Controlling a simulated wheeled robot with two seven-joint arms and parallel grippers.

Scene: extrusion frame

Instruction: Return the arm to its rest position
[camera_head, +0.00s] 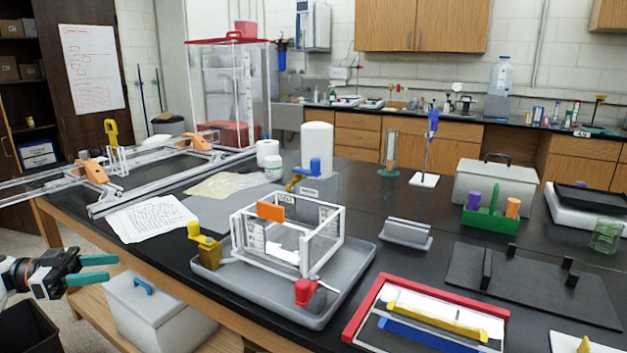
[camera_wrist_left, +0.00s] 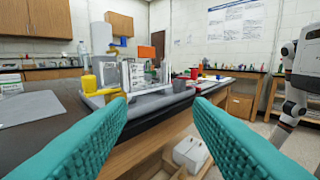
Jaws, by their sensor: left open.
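My left gripper (camera_head: 97,269) is at the lower left in the head view, beyond the bench's front edge and apart from everything on the bench. Its two teal fingers are spread with nothing between them. In the left wrist view the open fingers (camera_wrist_left: 160,125) frame the bench edge and the floor beyond. The white extrusion frame (camera_head: 286,237) stands on a grey tray (camera_head: 335,290) on the bench, to the right of the gripper. An orange piece (camera_head: 271,211) is on the frame's top. My right gripper does not show in the head view.
The black bench (camera_head: 160,246) has yellow (camera_head: 207,247) and red (camera_head: 306,291) clamps at the tray, papers (camera_head: 150,219) at its left, and a red-edged tray (camera_head: 360,308) at front right. Open space surrounds the gripper.

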